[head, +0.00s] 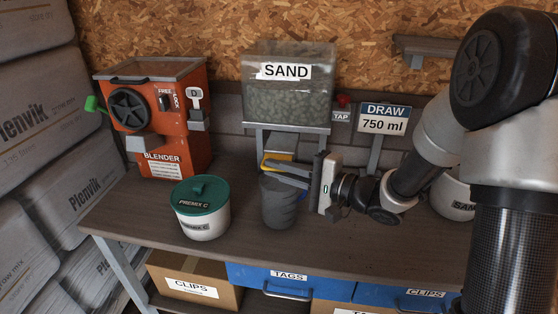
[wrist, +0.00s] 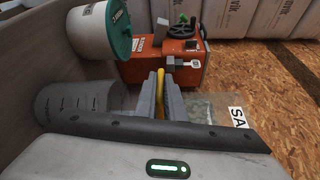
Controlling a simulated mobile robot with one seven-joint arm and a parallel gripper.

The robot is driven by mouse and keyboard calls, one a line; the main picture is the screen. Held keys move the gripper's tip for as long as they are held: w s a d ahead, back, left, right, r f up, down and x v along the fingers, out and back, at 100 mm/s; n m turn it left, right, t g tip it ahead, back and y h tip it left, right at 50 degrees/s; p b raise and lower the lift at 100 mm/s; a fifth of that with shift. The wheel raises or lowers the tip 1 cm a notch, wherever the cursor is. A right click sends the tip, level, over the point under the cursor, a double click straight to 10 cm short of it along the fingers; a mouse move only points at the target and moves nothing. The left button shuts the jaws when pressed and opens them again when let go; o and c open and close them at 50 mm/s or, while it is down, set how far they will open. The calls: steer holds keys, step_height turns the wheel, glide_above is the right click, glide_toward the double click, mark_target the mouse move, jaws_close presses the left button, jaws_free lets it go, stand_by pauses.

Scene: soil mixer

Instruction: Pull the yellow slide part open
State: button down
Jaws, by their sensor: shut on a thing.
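The yellow slide part (head: 277,157) shows under the clear hopper labelled SAND (head: 288,95). It also shows as a thin yellow strip (wrist: 160,80) in the wrist view. My gripper (head: 268,168) reaches in from the right, below the hopper. In the wrist view my gripper (wrist: 161,78) has its two grey fingers on either side of the yellow strip, shut on it. The fingers hide part of the slide, and how far it is open cannot be told. A grey cup (head: 278,208) stands on the bench just below my fingers.
An orange blender (head: 165,125) stands at the left, with a green-lidded PREMIX C tub (head: 201,215) in front. A DRAW 750 ml sign (head: 383,118) stands right of the hopper. A white container (head: 450,198) is partly behind my arm. The front middle of the bench (head: 330,245) is clear.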

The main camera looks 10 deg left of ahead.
steer(key=shift+s, duration=0.45)
steer(key=c, duration=1.9)
jaws_free()
steer(key=shift+o, duration=0.2)
steer(key=shift+d, duration=0.1)
steer(key=p+v, duration=0.4)
steer(key=v, duration=1.3)
steer(key=shift+d, duration=0.1)
